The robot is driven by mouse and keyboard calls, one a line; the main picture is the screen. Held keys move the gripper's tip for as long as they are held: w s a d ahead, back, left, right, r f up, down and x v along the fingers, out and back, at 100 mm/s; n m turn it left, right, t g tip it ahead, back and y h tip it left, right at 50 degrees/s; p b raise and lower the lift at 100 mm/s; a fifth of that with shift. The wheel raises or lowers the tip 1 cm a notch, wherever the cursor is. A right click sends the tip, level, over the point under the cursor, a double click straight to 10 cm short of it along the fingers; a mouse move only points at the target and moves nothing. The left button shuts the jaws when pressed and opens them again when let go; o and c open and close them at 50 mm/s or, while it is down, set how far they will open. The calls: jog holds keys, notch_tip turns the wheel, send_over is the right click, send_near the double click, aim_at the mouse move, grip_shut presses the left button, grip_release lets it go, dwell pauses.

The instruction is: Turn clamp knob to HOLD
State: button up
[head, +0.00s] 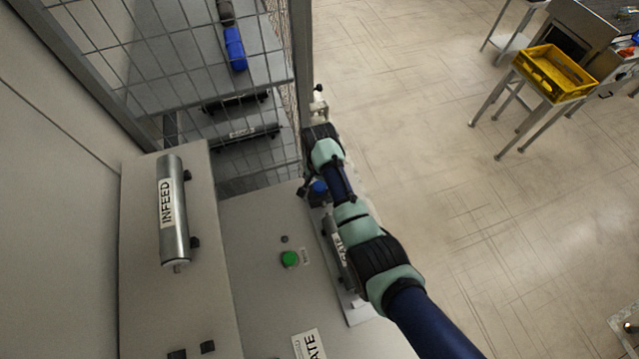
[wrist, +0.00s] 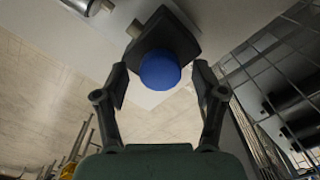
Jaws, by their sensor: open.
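A round blue knob (wrist: 160,68) on a dark, roughly square base shows in the wrist view; I take it to be the clamp knob. No HOLD mark is readable, so its setting cannot be told. My gripper (wrist: 160,86) is open, with one finger on each side of the blue knob. The fingers look apart from it, and nothing is held. In the head view a small patch of blue (head: 318,188) shows beside my arm, and my arm hides much of that spot. My gripper cannot be made out clearly there.
A grey cabinet top carries a green button (head: 289,259). A wire mesh fence (head: 190,45) stands behind. A yellow crate (head: 553,72) is far right, across open floor.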

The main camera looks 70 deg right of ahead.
jog(key=c, duration=1.1)
jog(key=shift+c, duration=0.2)
jog(key=n+p, duration=0.2)
jog(key=n, duration=0.2)
jog(key=shift+r+n, duration=0.15)
jog(key=shift+n, duration=0.15)
jog(key=n+p, duration=0.1)
jog(key=n, duration=0.3)
jog(key=shift+p, duration=0.4)
jog(key=n, duration=0.5)
jog(key=shift+p, duration=0.4)
jog(key=shift+n, duration=2.2)
jog(key=shift+p, duration=0.3)
